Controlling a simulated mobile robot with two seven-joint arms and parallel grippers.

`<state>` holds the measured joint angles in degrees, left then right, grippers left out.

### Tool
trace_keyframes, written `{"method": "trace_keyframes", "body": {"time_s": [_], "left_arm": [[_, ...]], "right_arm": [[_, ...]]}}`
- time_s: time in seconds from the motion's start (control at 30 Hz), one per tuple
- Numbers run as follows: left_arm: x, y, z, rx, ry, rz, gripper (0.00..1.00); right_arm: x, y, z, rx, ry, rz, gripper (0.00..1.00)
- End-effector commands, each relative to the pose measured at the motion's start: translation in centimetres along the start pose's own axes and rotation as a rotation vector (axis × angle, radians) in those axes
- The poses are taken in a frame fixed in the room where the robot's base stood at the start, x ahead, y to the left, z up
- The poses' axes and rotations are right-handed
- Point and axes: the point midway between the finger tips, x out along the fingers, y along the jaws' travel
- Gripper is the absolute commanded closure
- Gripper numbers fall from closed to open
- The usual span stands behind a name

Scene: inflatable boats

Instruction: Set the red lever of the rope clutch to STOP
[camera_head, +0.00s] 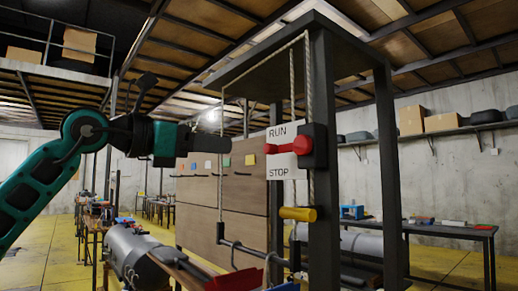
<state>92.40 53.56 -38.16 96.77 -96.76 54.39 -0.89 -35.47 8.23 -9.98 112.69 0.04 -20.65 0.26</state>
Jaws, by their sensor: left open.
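The red lever (285,148) of the rope clutch sits on a dark housing (319,146) on a dark post. It lies about level, its end pointing left, between the words RUN above and STOP below on a white plate (281,170). My left gripper (212,142) comes in from the left at about lever height. It is open and appears empty, with a visible gap in the picture between it and the lever's end. The fingers are seen nearly edge-on, so their spacing is hard to make out. My right gripper is not in view.
Ropes (308,90) hang beside the plate within a dark frame (388,170). A yellow handle (298,214) sticks out below the plate. A wooden panel (240,190) stands behind. A rail with hooks (250,249) and a grey cylinder (133,250) are lower down.

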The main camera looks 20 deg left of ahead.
Motion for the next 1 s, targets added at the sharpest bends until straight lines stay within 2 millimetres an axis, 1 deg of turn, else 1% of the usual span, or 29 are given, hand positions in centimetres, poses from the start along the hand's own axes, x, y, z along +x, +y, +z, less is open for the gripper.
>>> {"method": "trace_keyframes", "body": {"time_s": [0.03,0.3,0.5,0.6,0.7,1.0], "left_arm": [[1.0,-0.1,0.2,-0.001,0.000,-0.004,0.50],[6.7,-0.2,0.2,-0.002,0.000,-0.006,0.50],[9.9,-0.1,0.2,-0.003,-0.001,-0.004,0.50],[10.8,-0.1,0.2,-0.002,-0.002,-0.003,0.50],[11.3,-0.1,0.1,-0.002,-0.002,-0.003,0.50],[11.4,-0.1,0.0,-0.001,-0.002,-0.003,0.51]], "right_arm": [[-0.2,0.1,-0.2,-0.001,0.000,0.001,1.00],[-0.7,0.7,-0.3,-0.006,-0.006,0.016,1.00],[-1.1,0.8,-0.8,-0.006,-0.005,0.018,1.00],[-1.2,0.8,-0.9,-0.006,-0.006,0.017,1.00],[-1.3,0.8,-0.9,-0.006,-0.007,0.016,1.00],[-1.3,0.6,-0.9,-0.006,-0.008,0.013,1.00]]}}
